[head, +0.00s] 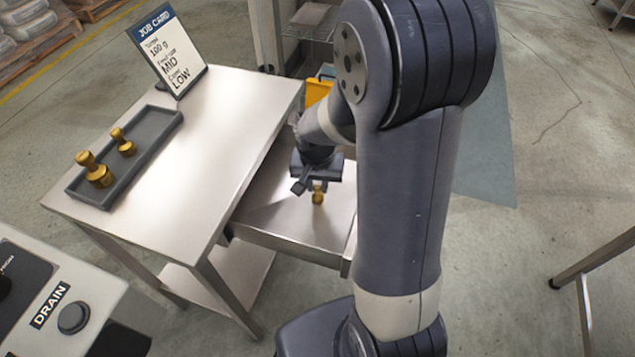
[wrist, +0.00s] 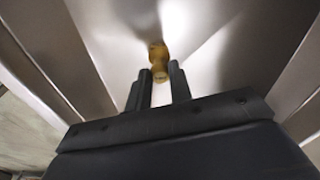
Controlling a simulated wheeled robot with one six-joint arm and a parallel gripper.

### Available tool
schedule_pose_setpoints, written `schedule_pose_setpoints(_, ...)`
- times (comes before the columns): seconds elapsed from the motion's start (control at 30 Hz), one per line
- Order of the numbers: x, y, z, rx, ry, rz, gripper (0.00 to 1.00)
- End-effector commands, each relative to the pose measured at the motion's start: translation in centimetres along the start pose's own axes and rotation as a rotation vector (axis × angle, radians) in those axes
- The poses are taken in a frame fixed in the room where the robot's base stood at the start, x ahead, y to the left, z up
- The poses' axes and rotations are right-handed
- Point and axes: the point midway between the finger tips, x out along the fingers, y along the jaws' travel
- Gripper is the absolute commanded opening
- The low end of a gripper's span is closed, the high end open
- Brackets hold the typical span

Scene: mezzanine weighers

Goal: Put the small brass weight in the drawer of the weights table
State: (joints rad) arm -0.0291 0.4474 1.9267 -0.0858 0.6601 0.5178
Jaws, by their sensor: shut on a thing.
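The small brass weight (head: 318,194) is in my gripper (head: 311,188), low inside the open drawer (head: 290,222) of the weights table (head: 215,125). In the wrist view the weight (wrist: 158,62) shows between the two dark fingertips (wrist: 160,84), with the bare metal drawer floor (wrist: 205,50) behind it. I cannot tell whether the weight touches the drawer floor. My arm hides the drawer's right part in the head view.
A job card (head: 168,50) stands at the table's back. A panel with a DRAIN button (head: 73,318) is at lower left. The drawer floor looks otherwise empty.

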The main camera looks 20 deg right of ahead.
Motion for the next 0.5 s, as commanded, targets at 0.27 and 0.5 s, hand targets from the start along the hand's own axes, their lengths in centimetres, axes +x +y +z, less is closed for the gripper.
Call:
schedule_pose_setpoints(0.27, 0.19, 0.0, 0.02, 0.0, 0.0, 0.0, 0.38)
schedule_pose_setpoints(0.5, 0.18, 0.0, 0.02, 0.0, 0.0, 0.0, 0.42)
